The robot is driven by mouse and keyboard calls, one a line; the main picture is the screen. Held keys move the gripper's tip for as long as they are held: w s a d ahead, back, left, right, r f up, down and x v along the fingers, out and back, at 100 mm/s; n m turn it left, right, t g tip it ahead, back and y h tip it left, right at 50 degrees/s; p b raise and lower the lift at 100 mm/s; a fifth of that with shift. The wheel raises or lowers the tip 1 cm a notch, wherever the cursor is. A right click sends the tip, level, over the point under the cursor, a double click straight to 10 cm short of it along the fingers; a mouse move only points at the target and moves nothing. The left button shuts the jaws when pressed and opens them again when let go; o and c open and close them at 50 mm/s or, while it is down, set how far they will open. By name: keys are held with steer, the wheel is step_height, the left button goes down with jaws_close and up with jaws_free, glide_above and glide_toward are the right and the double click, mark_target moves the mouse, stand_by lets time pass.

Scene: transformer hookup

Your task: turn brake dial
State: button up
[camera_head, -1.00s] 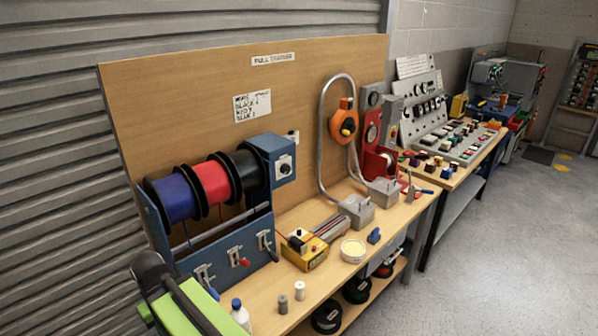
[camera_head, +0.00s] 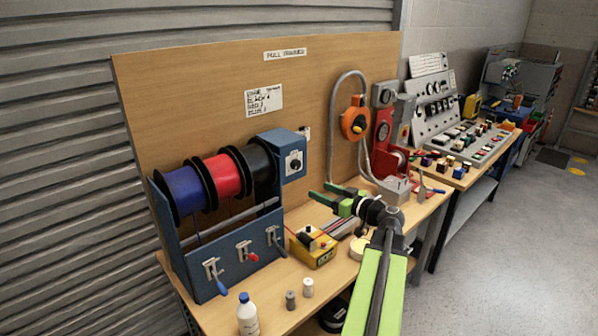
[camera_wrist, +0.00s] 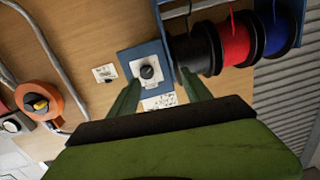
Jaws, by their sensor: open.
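The brake dial (camera_head: 294,163) is a black knob on a white plate, on the blue box at the right end of the spool rack. In the wrist view the dial (camera_wrist: 147,72) sits ahead, between and beyond the two green fingers. My gripper (camera_head: 322,194) is open and empty, with its fingers apart and pointing left toward the board. In the head view it is below and to the right of the dial, not touching it. In the wrist view my gripper (camera_wrist: 158,92) frames the dial's box.
The spool rack (camera_head: 213,286) holds blue, red and black spools. A yellow box (camera_head: 313,250) stands on the bench below my gripper. A white bottle (camera_head: 248,315) is at the front.

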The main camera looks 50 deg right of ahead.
mark_target(297, 166)
steer(key=s+d+r+h, duration=0.2)
steer(key=s+d, duration=0.1)
steer(key=shift+t, duration=0.4)
steer(key=w, duration=0.5)
steer(key=w+d, duration=0.1)
steer(key=w, duration=1.1)
steer(key=shift+w+d+f, duration=0.2)
steer(key=shift+w, duration=0.05)
steer(key=shift+c, duration=0.5)
jaws_close()
steer(key=shift+s+a, duration=0.15)
steer(key=shift+a, duration=0.3)
steer(key=shift+d+f, duration=0.1)
steer(key=shift+d, duration=0.25)
steer(key=shift+m, duration=0.4)
